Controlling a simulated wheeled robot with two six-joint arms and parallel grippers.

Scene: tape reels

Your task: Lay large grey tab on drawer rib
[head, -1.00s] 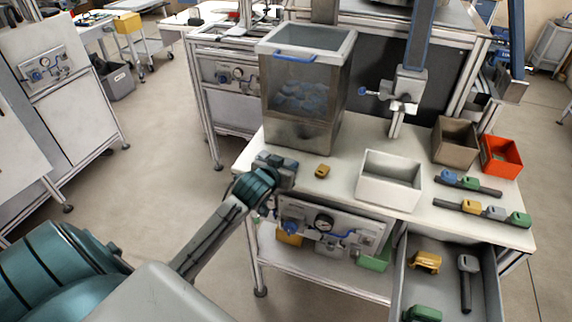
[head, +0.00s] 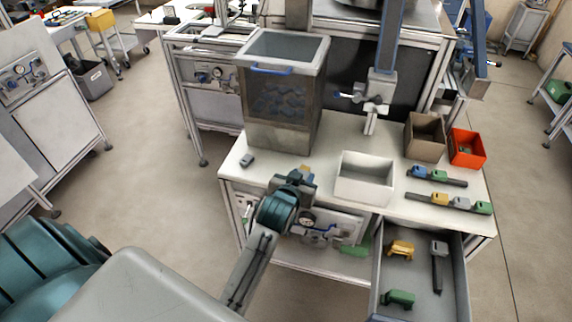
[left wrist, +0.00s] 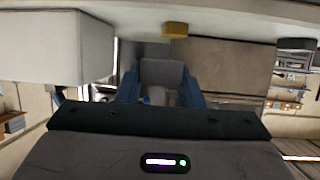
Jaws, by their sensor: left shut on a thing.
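My left gripper (head: 300,181) is at the front edge of the table, left of the white bin. In the left wrist view its blue fingers (left wrist: 161,88) are shut on a grey block (left wrist: 162,72), which looks like the large grey tab. In the head view the held block is mostly hidden by the gripper. The open drawer (head: 466,290) is at the lower right. In it lies a dark rib (head: 437,275) with a grey tab (head: 439,248) at its far end. My right gripper is not in view.
A small grey tab (head: 246,160) and a partly hidden yellow tab (head: 305,169) lie on the table. The white bin (head: 364,187) and two racks of tabs (head: 448,203) stand right. Yellow (head: 401,249) and green (head: 398,298) pieces lie in the drawer.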

